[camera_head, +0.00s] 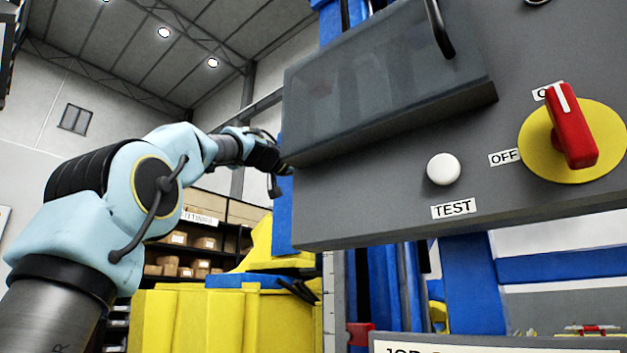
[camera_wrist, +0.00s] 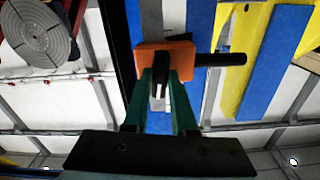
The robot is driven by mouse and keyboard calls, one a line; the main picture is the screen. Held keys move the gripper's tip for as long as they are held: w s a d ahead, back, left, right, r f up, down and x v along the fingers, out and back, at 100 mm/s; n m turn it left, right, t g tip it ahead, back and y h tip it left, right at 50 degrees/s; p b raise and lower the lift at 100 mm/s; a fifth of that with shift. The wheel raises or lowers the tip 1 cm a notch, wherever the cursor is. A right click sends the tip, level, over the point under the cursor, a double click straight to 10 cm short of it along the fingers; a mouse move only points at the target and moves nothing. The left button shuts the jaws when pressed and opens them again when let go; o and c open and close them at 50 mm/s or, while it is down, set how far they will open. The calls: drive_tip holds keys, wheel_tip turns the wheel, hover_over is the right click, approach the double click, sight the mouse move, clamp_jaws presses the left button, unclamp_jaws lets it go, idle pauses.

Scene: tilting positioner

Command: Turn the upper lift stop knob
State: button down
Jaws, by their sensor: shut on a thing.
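In the wrist view an orange stop block (camera_wrist: 181,55) sits on the blue column, with a black rod sticking out to its right. A dark knob (camera_wrist: 158,88) shows at its near face, between the two green fingers of my gripper (camera_wrist: 161,90). My gripper is shut on this dark knob. The fingers hide part of the knob and block, so I cannot tell how far the knob is turned. In the head view my gripper (camera_head: 278,168) is at the left edge of the grey control panel, its fingertips hidden; the stop block is not visible there.
The grey control panel (camera_head: 370,205) with a clear cover, a white TEST button (camera_head: 443,169) and a red switch (camera_head: 572,128) stands right of my arm. Yellow machine parts (camera_head: 220,320) are below. A round grey plate (camera_wrist: 38,30) is at upper left in the wrist view.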

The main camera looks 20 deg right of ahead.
drive_tip(key=n, duration=1.9)
drive_tip(key=shift+p, duration=0.35)
drive_tip(key=shift+n, duration=0.4)
drive_tip(key=c, duration=0.7)
unclamp_jaws()
drive_tip(key=shift+a, duration=0.1)
drive_tip(key=b+v, duration=0.5)
drive_tip(key=v, duration=0.5)
drive_tip(key=shift+s+a+b, duration=0.2)
drive_tip(key=shift+a+b, duration=0.05)
drive_tip(key=shift+b, duration=0.15)
